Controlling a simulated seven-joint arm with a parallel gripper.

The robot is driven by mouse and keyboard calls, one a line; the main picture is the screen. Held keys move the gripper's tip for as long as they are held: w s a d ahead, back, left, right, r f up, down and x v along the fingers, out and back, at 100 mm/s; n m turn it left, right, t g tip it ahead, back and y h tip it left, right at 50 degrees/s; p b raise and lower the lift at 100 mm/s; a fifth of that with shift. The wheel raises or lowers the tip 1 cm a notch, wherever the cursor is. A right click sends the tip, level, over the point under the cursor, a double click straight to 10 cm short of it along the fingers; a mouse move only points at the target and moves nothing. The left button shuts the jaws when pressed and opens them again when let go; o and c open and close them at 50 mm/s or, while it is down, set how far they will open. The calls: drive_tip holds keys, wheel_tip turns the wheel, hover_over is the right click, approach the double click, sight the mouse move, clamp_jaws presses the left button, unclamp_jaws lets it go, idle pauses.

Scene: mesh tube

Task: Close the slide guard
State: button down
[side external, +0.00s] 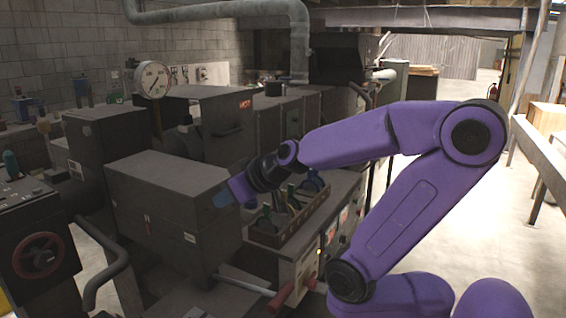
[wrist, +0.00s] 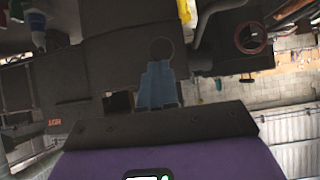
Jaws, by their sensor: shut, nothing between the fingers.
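A large dark grey box-shaped cover (side external: 165,205), which looks like the slide guard, sits on the machine left of centre in the side view. My gripper (side external: 221,198) is at the cover's right end, with its blue fingers shut and empty. The fingertips look close to or against the cover; I cannot tell whether they touch. In the wrist view, the shut blue gripper fingers (wrist: 160,68) point at a dark surface with a faint round outline just beyond the tips.
A wooden tray (side external: 285,226) of green-handled tools lies below my forearm. A pressure gauge (side external: 152,80) stands behind the cover. A red handwheel (side external: 38,255) and a bent grey rail (side external: 105,268) are at the left. Open floor lies at the right.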

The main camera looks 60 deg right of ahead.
drive_tip(key=shift+a+f, duration=0.1)
drive_tip(key=shift+f, duration=0.05)
idle(0.5)
drive_tip(key=s+d+r, duration=0.2)
drive_tip(key=s+r, duration=0.7)
drive_tip(key=r, duration=0.1)
drive_tip(key=a+f+n+g+y, duration=0.4)
drive_tip(key=f+n+g, duration=0.2)
drive_tip(key=f, duration=0.4)
drive_tip(key=s+f+n+g+h, duration=0.1)
drive_tip(key=s+f+n+g, duration=0.1)
drive_tip(key=s+f, duration=0.3)
drive_tip(key=s+d+f+n+g+h, duration=0.1)
drive_tip(key=s+f+n, duration=0.3)
drive_tip(key=s, duration=0.6)
drive_tip(key=shift+f+n+g+h, duration=0.3)
drive_tip(key=shift+f+g+h, duration=0.2)
drive_tip(key=shift+g+h, duration=0.3)
